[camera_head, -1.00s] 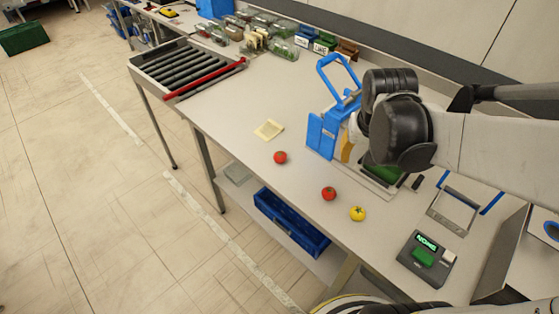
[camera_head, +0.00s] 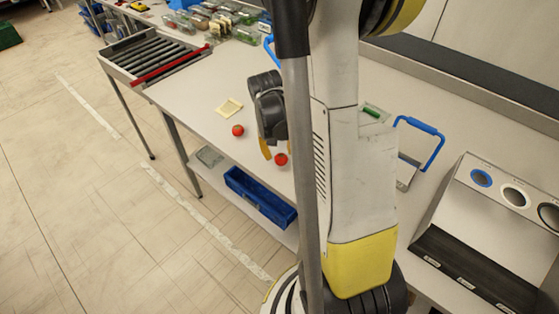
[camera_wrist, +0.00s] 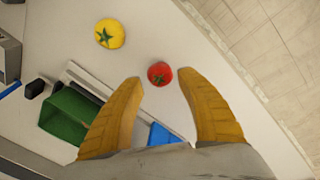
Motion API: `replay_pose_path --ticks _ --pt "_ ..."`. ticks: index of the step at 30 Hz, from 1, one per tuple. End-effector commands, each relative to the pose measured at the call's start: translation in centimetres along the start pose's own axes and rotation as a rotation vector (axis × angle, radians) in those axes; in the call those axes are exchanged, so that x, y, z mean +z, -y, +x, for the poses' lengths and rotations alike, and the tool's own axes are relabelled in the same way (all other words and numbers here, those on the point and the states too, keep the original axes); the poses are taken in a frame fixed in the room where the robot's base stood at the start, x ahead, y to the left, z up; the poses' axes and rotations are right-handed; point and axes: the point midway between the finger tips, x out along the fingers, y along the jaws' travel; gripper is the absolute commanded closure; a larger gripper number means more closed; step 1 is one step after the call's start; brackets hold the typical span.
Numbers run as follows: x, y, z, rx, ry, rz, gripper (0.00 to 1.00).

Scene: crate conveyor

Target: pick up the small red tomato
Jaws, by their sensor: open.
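In the head view a red tomato (camera_head: 281,159) sits on the table right at my gripper (camera_head: 273,152). In the wrist view this red tomato (camera_wrist: 160,74), with a green star-shaped top, lies on the table between and just beyond the tips of my gripper (camera_wrist: 160,79). The yellow fingers are spread apart and empty. A second red tomato (camera_head: 238,131) lies further left in the head view and looks of similar size. A yellow tomato (camera_wrist: 110,33) lies to the upper left in the wrist view; my arm hides it in the head view.
A green block (camera_wrist: 68,115) and a blue part (camera_wrist: 162,134) are close to my fingers. The table edge is right of the tomato in the wrist view. A roller conveyor (camera_head: 155,55) stands at the far left.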

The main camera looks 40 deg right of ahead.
Motion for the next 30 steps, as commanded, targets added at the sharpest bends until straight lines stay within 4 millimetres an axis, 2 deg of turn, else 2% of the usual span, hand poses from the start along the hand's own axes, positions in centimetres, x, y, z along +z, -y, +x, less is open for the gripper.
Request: replay_pose_path --ticks 10,18,20,21,22,30 --pt "-0.6 -0.1 4.7 0.000 -0.001 0.000 0.56" --pt "-0.6 -0.2 5.0 0.000 -0.001 -0.001 0.56" --pt "-0.6 -0.2 5.0 0.000 -0.001 -0.001 0.72" --pt "-0.6 -0.1 5.0 0.000 -0.001 -0.001 0.84" --pt "-0.6 -0.1 5.0 0.000 -0.001 -0.001 0.89" --pt "-0.6 -0.1 5.0 0.000 -0.001 -0.001 0.89"
